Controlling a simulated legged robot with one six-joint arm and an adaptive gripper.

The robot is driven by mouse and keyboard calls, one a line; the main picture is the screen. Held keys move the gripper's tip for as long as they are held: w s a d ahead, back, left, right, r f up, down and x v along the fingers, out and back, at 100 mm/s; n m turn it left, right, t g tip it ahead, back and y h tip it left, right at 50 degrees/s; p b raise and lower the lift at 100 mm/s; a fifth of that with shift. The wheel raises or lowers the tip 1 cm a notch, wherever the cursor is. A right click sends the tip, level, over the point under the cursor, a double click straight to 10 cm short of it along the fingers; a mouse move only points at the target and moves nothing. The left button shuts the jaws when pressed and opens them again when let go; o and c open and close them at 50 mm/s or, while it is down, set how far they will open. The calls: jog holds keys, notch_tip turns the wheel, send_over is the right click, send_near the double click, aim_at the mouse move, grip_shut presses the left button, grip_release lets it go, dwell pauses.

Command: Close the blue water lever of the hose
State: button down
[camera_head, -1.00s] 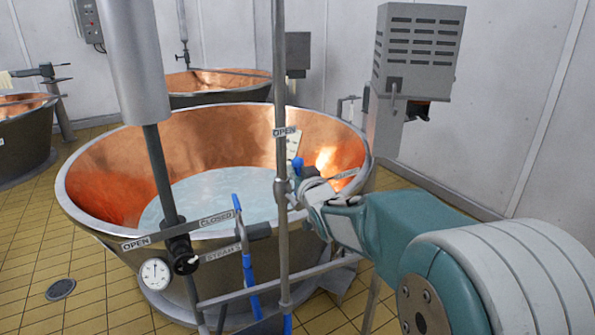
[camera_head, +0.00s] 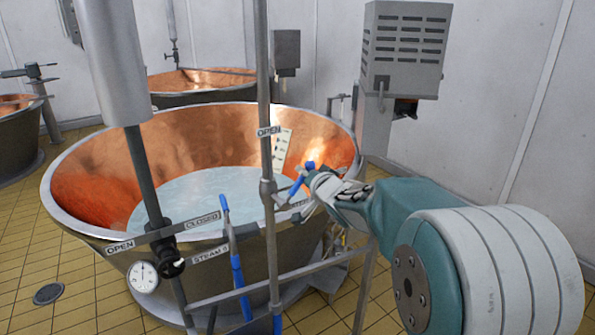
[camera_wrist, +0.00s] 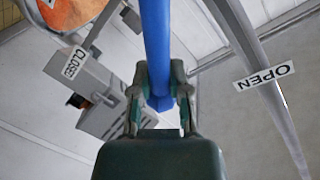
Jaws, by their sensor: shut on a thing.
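The blue water lever (camera_head: 297,186) sits on the upright grey pipe in front of the copper vat. In the head view it leans up and to the right, its tip above my gripper. My gripper (camera_head: 315,188) comes in from the right and is shut on the lever. In the wrist view the blue lever (camera_wrist: 156,45) runs down between the two fingers of my gripper (camera_wrist: 157,92). An OPEN label (camera_head: 269,131) is on the pipe above the lever.
The large copper vat (camera_head: 90,165) holds water behind the pipe. To the left are a pressure gauge (camera_head: 143,276), a STEAM label (camera_head: 210,254) and another blue-handled lever (camera_head: 236,268). A grey vented box (camera_head: 408,45) stands behind on the right.

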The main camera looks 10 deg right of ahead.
jog(key=w+d+f+m+g+y, duration=0.1)
jog(key=d+f+m+y, duration=0.1)
jog(key=f+m, duration=0.5)
jog(key=shift+d+f+m, duration=0.15)
jog(key=shift+d+m, duration=0.4)
jog(key=shift+m, duration=0.15)
jog(key=shift+f+g, duration=0.15)
jog(key=shift+g, duration=0.15)
jog(key=c, duration=0.6)
grip_release()
jog(key=shift+d, duration=0.1)
jog(key=v, duration=1.1)
jog(key=shift+s+d, duration=0.2)
jog(key=shift+s, duration=0.15)
